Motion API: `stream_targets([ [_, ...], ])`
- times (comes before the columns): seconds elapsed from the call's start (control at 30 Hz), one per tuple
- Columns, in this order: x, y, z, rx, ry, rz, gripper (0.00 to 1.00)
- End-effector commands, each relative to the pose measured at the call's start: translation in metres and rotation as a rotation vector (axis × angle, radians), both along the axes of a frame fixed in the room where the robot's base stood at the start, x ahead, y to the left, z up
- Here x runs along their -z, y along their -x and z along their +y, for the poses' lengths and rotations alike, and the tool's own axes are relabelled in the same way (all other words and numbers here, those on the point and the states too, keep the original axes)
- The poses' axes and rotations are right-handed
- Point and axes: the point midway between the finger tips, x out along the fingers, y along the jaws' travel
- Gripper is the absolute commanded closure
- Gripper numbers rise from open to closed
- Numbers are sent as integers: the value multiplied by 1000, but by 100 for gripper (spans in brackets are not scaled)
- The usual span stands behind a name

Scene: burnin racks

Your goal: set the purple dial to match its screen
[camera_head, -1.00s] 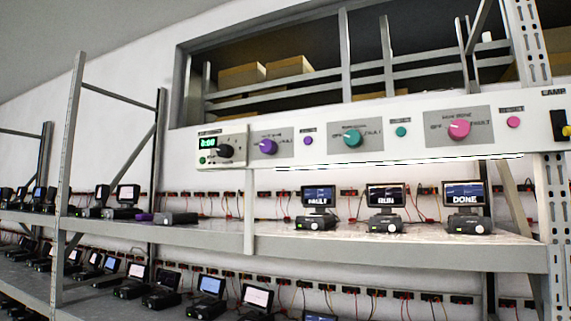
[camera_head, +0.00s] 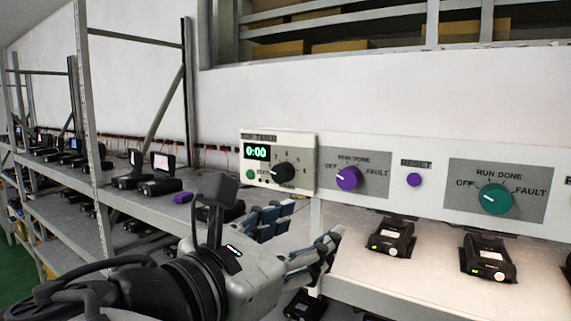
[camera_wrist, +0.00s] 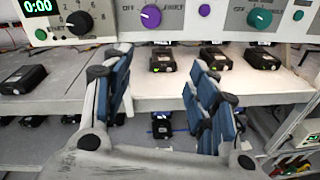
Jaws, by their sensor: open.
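The purple dial (camera_head: 349,178) is on the white panel, on a grey plate marked OFF, RUN, DONE and FAULT. Its white mark points left, toward OFF. It also shows at the top of the wrist view (camera_wrist: 151,17). My gripper (camera_head: 303,232) is open and empty, below and left of the dial, apart from it. In the wrist view its blue-padded fingers (camera_wrist: 160,75) are spread below the panel. The black device (camera_head: 391,237) under the purple dial shows its base, but its screen is hidden behind the panel. A second earlier that screen read FAULT.
A timer box (camera_head: 281,161) with a black knob and a 0:00 display is left of the dial. A small purple button (camera_head: 413,180) and a teal dial (camera_head: 495,198) are to its right. Another device (camera_head: 487,259) stands on the shelf (camera_head: 440,290) below.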

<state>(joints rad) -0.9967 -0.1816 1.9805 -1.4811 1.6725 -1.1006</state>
Motion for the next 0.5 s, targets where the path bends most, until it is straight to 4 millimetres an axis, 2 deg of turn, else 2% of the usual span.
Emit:
stream_targets([
  [0.03, -17, 1, 9, -13, 30, -9, 47],
  [0.07, -22, 1, 12, -20, 45, -16, 47],
  [0.2, -29, -2, 15, -25, 73, -26, 47],
  [0.37, -27, -18, -1, -19, 70, -27, 47],
  [0.5, -26, -42, -20, -17, 71, -26, 47],
])
